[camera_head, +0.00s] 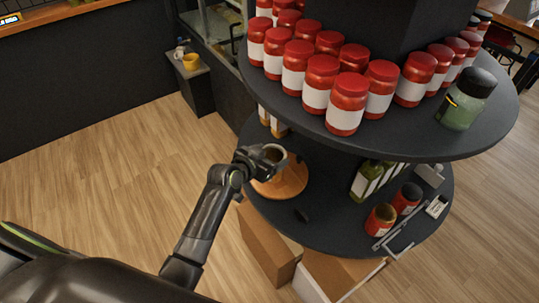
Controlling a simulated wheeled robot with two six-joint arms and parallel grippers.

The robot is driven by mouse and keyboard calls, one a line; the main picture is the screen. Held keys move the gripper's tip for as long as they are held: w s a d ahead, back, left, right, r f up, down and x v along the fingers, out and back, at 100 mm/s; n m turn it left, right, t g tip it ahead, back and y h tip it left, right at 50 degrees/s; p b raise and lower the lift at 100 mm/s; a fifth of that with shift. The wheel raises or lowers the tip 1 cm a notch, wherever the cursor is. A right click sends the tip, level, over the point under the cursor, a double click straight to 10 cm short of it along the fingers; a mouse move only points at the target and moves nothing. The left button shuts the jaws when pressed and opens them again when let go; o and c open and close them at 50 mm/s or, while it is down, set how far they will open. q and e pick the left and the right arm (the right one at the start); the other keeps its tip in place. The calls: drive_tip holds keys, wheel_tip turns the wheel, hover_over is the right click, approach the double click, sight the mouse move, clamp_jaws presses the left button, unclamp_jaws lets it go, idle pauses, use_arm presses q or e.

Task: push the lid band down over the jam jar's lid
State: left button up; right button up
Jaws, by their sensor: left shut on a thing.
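My left gripper (262,163) reaches over the left side of the middle shelf. It is shut on a small round thing (274,152) with a pale rim and a brown middle. This may be the lid band, but it is too small to tell. It is above a round orange-brown wooden board (291,183); whether a jar is under it is hidden by the gripper. A red jar with a brownish top (380,219) stands at the shelf's front right, apart from the gripper. I cannot tell which jar is the jam jar. My right gripper is out of view.
The upper round shelf (400,140) holds several red jars with white labels (346,105) and a green jar with a black lid (467,98). Cardboard boxes (268,245) stand below.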

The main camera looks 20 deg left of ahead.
use_arm(q)
drive_tip(key=o, duration=1)
drive_tip(key=shift+s, duration=0.1)
drive_tip(key=b+v, duration=0.1)
drive_tip(key=v, duration=1.6)
drive_tip(key=shift+a+r, duration=0.1)
